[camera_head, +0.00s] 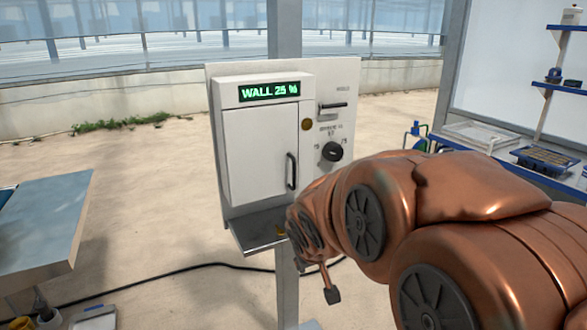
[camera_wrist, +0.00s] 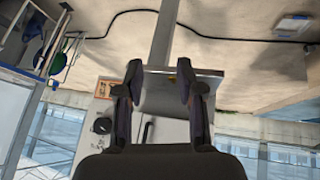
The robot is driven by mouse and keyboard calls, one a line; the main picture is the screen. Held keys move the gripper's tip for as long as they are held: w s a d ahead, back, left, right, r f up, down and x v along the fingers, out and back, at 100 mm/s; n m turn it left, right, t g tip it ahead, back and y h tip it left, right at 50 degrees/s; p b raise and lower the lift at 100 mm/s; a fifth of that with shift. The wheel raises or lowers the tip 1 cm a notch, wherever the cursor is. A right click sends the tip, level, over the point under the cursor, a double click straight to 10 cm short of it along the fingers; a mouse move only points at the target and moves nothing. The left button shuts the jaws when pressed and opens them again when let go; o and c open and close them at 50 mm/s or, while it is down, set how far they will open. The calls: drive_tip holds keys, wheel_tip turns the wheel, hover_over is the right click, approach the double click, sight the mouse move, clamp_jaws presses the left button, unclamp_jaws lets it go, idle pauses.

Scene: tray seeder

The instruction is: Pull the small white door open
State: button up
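The small white door (camera_head: 255,152) is shut on the front of a white wall unit, under a green display reading "WALL 25 %". Its black upright handle (camera_head: 291,171) is at the door's right side. In the wrist view, which is upside down, the handle (camera_wrist: 147,132) shows between my fingers' bases, and the door (camera_wrist: 170,131) is partly hidden by my gripper. My gripper (camera_wrist: 158,70) is open and empty, its two dark fingers apart. In the head view it is mostly hidden behind my copper arm, below and right of the handle, apparently not touching it.
A metal shelf (camera_head: 250,235) juts out under the door. A black knob (camera_head: 332,151) and a slot handle (camera_head: 333,106) are right of the door. A table (camera_head: 45,225) stands left, a blue rack (camera_head: 545,158) right. A cable (camera_head: 180,271) crosses the floor.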

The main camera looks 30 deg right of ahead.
drive_tip(key=w+d+r+t+h, duration=0.1)
drive_tip(key=w+d+r+t, duration=0.3)
drive_tip(key=w+d, duration=0.35)
drive_tip(key=n+t+y+b, duration=0.35)
drive_tip(key=t+y, duration=0.25)
drive_tip(key=t, duration=0.3)
approach(295, 166)
drive_tip(key=shift+w, duration=1.65)
drive_tip(key=shift+w+a+r+p, duration=0.1)
drive_tip(key=shift+w+a+p, duration=0.1)
drive_tip(key=shift+w, duration=1)
drive_tip(key=shift+w+a+r+p, duration=0.1)
drive_tip(key=shift+w+p, duration=0.1)
drive_tip(key=shift+w, duration=1)
drive_tip(key=shift+w+a+p, duration=0.1)
drive_tip(key=shift+w+p, duration=0.1)
drive_tip(key=shift+w, duration=1.05)
clamp_jaws()
